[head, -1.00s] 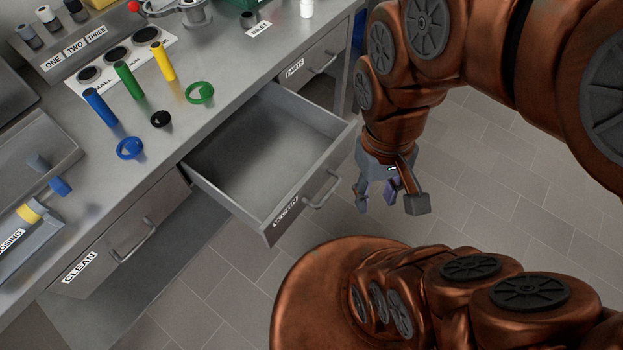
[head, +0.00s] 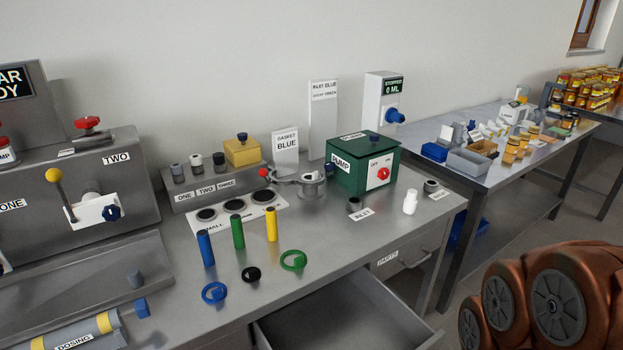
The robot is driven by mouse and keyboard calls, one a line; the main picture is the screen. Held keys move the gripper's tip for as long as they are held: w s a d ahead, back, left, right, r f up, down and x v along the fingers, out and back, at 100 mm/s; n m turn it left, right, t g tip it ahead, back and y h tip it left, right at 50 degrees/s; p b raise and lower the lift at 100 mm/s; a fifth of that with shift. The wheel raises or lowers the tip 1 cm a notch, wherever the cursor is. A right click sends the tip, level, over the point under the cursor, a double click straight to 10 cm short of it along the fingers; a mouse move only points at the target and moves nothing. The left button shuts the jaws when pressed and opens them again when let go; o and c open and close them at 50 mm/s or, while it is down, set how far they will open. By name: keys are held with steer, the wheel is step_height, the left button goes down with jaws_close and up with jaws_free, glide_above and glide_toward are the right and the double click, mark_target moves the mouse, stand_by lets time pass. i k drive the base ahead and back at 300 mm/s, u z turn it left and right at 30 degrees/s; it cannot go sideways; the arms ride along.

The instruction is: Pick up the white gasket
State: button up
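I see no white gasket in the head view. Three rings lie on the metal bench: a blue ring (head: 214,293), a small black ring (head: 251,274) and a green ring (head: 293,260). A sign (head: 286,140) behind them reads "GASKET BLUE". An open drawer (head: 345,312) is below the bench's front edge, and the part of its inside in view looks empty. My gripper is out of view; only brown links of my arm show at the lower right.
Blue, green and yellow cylinders (head: 238,231) stand behind the rings. A green pump box (head: 362,163), a clamp-like metal fixture (head: 312,187) and a white bottle (head: 410,201) stand farther right. A second table (head: 470,180) holds bins and jars. The open drawer juts out from the bench.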

mark_target(314, 175)
steer(key=z, duration=1.5)
steer(key=i, duration=2.25)
steer(key=u, duration=4.5)
steer(key=i, duration=0.5)
steer(key=z, duration=0.1)
